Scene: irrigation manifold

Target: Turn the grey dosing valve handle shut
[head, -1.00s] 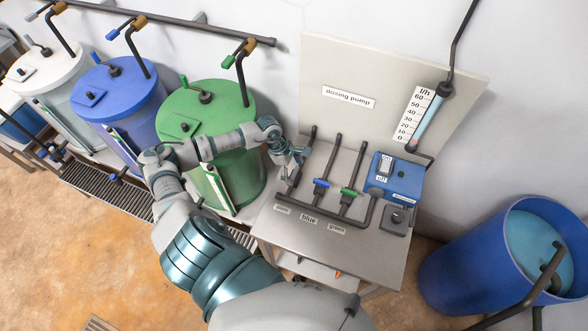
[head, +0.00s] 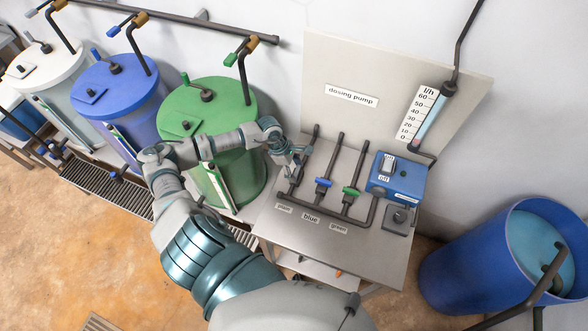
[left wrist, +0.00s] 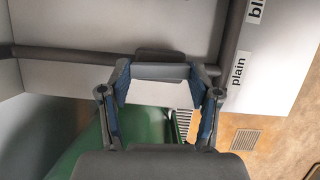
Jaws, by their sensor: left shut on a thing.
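The grey dosing valve handle (left wrist: 160,72) shows in the left wrist view as a short grey bar, lying roughly in line with its pipe. My left gripper (left wrist: 160,82) has one finger at each end of this bar and is shut on it. In the head view, my left gripper (head: 295,161) is at the leftmost pipe of the dosing bench, above the "plain" label (head: 284,207). There the gripper hides most of the grey handle. My right gripper is out of view.
A blue valve handle (head: 324,182) and a green one (head: 351,191) stand close to the right of my left gripper. The blue pump box (head: 397,178) is farther right. The green tank (head: 222,100) stands behind my left forearm.

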